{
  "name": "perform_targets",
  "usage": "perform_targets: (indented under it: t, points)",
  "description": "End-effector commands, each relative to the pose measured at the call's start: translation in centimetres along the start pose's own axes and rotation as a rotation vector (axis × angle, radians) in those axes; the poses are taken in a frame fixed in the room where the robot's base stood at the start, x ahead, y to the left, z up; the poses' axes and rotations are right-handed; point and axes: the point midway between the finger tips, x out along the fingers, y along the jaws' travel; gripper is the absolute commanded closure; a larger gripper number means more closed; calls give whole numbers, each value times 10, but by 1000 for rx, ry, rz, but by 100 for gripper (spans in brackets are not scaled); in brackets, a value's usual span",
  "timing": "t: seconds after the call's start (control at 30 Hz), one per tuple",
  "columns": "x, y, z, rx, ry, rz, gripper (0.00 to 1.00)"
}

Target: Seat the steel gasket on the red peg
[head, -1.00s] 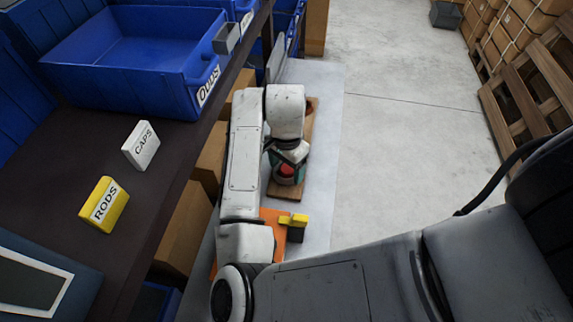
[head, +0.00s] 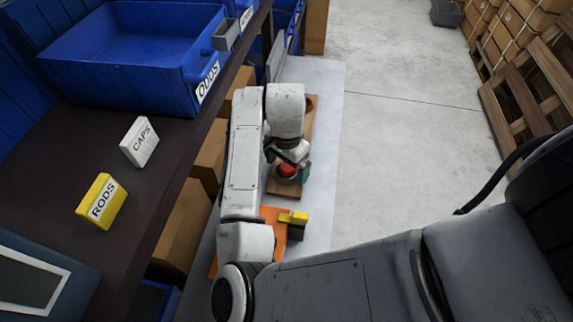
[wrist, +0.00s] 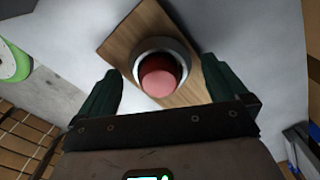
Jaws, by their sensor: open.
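The red peg (wrist: 160,77) stands on a wooden board (wrist: 122,38) in the wrist view. It also shows in the head view (head: 287,170), below my wrist. The steel gasket (wrist: 183,50) is a grey ring that encircles the peg, low down near the board. I cannot tell whether it lies flat on the wood. My gripper (wrist: 159,67) is open above the peg, with one dark green finger on each side. Both fingers look clear of the ring. In the head view my gripper (head: 287,164) is partly hidden by my arm.
A yellow and black object (head: 294,222) sits by an orange plate (head: 270,215) near my arm. A dark shelf on the left holds a blue ODDS bin (head: 130,85), a CAPS block (head: 139,142) and a RODS block (head: 101,201).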

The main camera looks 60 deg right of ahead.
Motion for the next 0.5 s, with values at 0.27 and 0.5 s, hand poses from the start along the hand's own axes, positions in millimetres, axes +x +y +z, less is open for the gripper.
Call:
perform_targets:
  t: [0.27,0.5]
  points:
    - [-44,-1,-1,3,1,-5,0]
    - [-87,-1,0,3,-1,-5,0]
